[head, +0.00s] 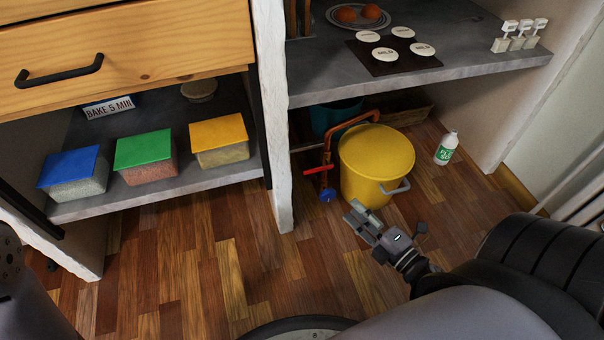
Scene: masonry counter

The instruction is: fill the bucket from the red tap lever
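A yellow bucket (376,165) with a grey handle (396,187) stands upright on the wooden floor under the right counter. Whether its round yellow top is a lid or the inside, I cannot tell. A copper-coloured pipe (346,124) bends over the bucket's left rim. A red lever (319,169) sticks out left of the pipe, and a blue round handle (327,195) sits below it. My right gripper (354,219) is open and empty, in front of the bucket near its lower side, apart from the levers. My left gripper is out of view.
A white bottle with a green label (446,149) stands on the floor right of the bucket. A teal container (335,116) is behind it. A white post (272,110) stands left of the tap. Blue, green and yellow-lidded boxes (145,150) fill the left shelf. Floor in front is clear.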

